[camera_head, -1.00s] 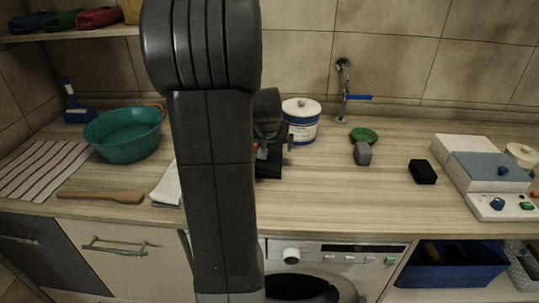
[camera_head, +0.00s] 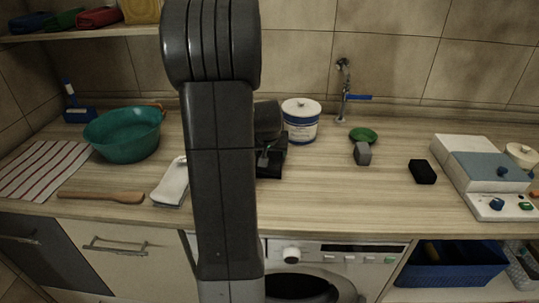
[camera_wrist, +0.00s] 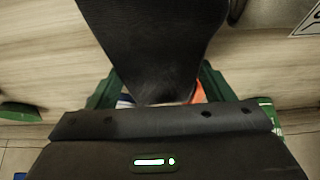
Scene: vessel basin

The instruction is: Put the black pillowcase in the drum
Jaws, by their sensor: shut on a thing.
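The black pillowcase (camera_wrist: 155,45) fills the top middle of the wrist view and narrows down to between the green fingers of my gripper (camera_wrist: 160,97). My gripper is shut on it. In the head view the pillowcase (camera_head: 270,168) shows as a small dark patch over the counter, just right of my arm, which hides part of it. The drum (camera_head: 303,288) is the dark round opening of the white washing machine under the counter, at the bottom of the head view. Its lower part is cut off by the frame.
A blue crate (camera_head: 450,268) sits right of the machine. The front middle counter is clear.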

